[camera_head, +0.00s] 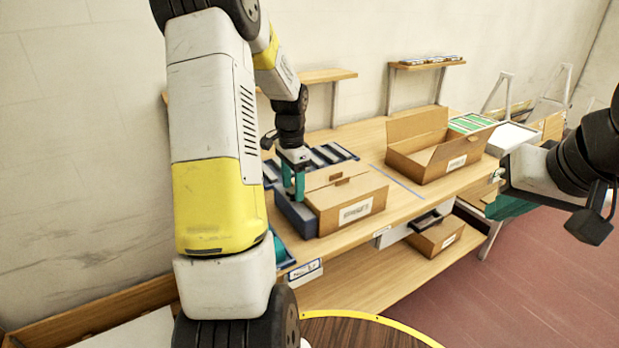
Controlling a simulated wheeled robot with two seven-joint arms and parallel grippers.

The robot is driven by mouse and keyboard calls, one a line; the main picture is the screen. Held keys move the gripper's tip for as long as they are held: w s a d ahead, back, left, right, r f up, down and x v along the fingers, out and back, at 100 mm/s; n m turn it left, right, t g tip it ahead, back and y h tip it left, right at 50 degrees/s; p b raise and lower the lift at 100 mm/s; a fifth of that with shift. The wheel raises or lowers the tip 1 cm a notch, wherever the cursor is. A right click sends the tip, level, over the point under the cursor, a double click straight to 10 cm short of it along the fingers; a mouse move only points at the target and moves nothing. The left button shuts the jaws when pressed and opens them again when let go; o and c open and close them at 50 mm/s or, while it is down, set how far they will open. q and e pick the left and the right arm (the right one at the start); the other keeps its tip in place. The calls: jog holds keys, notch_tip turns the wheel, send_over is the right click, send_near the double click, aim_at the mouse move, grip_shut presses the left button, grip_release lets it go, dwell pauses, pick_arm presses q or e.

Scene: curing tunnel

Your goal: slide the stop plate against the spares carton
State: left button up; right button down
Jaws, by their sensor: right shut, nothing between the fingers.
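A closed brown carton (350,208) with a white label stands near the front edge of the wooden bench. A dark blue-grey piece (297,217) stands close along its left side; it may be the stop plate, but I cannot tell if they touch. My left gripper (294,194), with teal fingers, points down at this piece and the carton's left edge. Its finger gap and any contact are unclear. A larger open carton (455,161), also labelled, stands further right. I cannot read which carton is the spares one. My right gripper (501,176) is shut and empty beyond the bench's right end.
Dark slotted racks (330,154) lie behind the closed carton. Green-and-white packs (470,123) are behind the open carton. A lower shelf (370,275) holds another carton (436,236). Bare bench top (403,203) lies between the two upper cartons. My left arm hides the bench's left side.

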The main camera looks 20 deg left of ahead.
pick_arm(q)
notch_tip(320, 180, up, 8)
jog(key=shift+f, duration=0.2)
jog(key=shift+r, duration=0.1)
dwell(0.3)
jog(key=shift+s+d+r, duration=0.1)
jog(key=s+d+r+n+t, duration=0.2)
jog(key=s+d+r, duration=0.1)
jog(key=s, duration=0.4)
jog(key=s+d+r+n+t+h, duration=0.1)
jog(key=s+d+r+n+t, duration=0.1)
jog(key=s+d, duration=0.4)
jog(key=s+d+r+n+t+h, duration=0.1)
jog(key=s+d+r+n+t, duration=0.1)
jog(key=s, duration=0.7)
notch_tip(320, 180, up, 4)
jog(key=shift+d+f+n, duration=0.1)
jog(key=shift+d+n, duration=0.6)
jog(key=shift+d, duration=0.55)
